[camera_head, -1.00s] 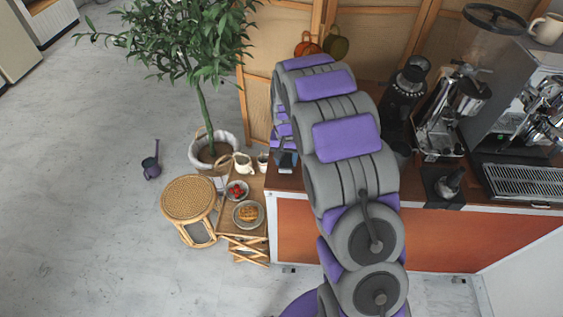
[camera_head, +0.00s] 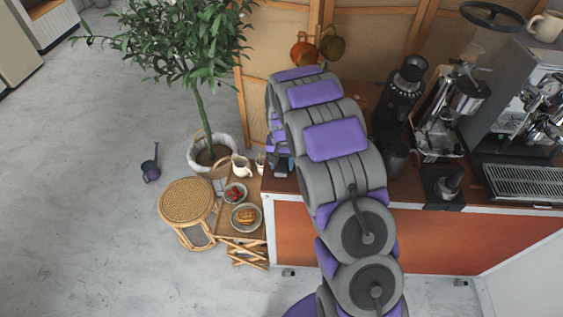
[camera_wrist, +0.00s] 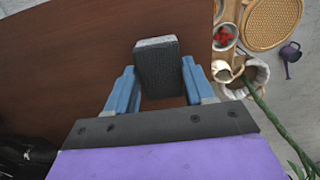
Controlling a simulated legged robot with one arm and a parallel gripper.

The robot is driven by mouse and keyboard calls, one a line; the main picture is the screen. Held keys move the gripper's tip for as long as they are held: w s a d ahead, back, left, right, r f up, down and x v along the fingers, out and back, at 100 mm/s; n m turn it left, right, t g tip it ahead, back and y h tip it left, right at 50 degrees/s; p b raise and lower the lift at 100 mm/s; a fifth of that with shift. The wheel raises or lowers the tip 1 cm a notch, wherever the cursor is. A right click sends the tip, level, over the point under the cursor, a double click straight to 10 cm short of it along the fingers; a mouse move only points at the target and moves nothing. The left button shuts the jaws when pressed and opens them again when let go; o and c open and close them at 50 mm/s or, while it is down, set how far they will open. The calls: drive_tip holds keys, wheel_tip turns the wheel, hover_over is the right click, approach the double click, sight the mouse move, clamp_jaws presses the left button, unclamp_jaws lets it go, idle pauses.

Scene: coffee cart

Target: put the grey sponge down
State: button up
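The grey sponge (camera_wrist: 158,68) is a dark block with a lighter end face. In the wrist view it sits between the two blue fingers of my gripper (camera_wrist: 159,72), which lie close against its sides. My gripper appears shut on it. The brown counter top (camera_wrist: 60,60) is below; I cannot tell whether the sponge touches it. In the head view my gripper (camera_head: 280,163) shows only partly, at the counter's left end. My arm hides most of it there, and the sponge is not clear.
A small wooden table (camera_head: 255,190) with a jug (camera_head: 241,166), a bowl of red fruit (camera_head: 235,193) and a plate of waffles (camera_head: 246,217) stands left of the counter. A rattan stool (camera_head: 187,201) and potted tree (camera_head: 208,152) are beside it. A grinder (camera_head: 403,95) stands right.

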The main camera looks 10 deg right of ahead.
sight(279, 164)
drive_tip(key=o, duration=0.3)
drive_tip(key=shift+a, duration=0.5)
drive_tip(key=shift+d+r, duration=0.1)
drive_tip(key=shift+r, duration=0.35)
wheel_tip(279, 164, up, 11)
drive_tip(key=p, duration=0.2)
drive_tip(key=s+d+r, duration=0.1)
drive_tip(key=s+r, duration=0.8)
drive_tip(key=s, duration=0.4)
drive_tip(key=s+r+n+g, duration=0.1)
drive_tip(key=s, duration=1.3)
drive_tip(key=s+r+n, duration=0.1)
drive_tip(key=s+n, duration=0.1)
drive_tip(key=s, duration=1.3)
drive_tip(key=shift+s+a+r+n+g, duration=0.2)
drive_tip(key=shift+a+r+n+g, duration=0.1)
drive_tip(key=shift+a+r+g, duration=0.1)
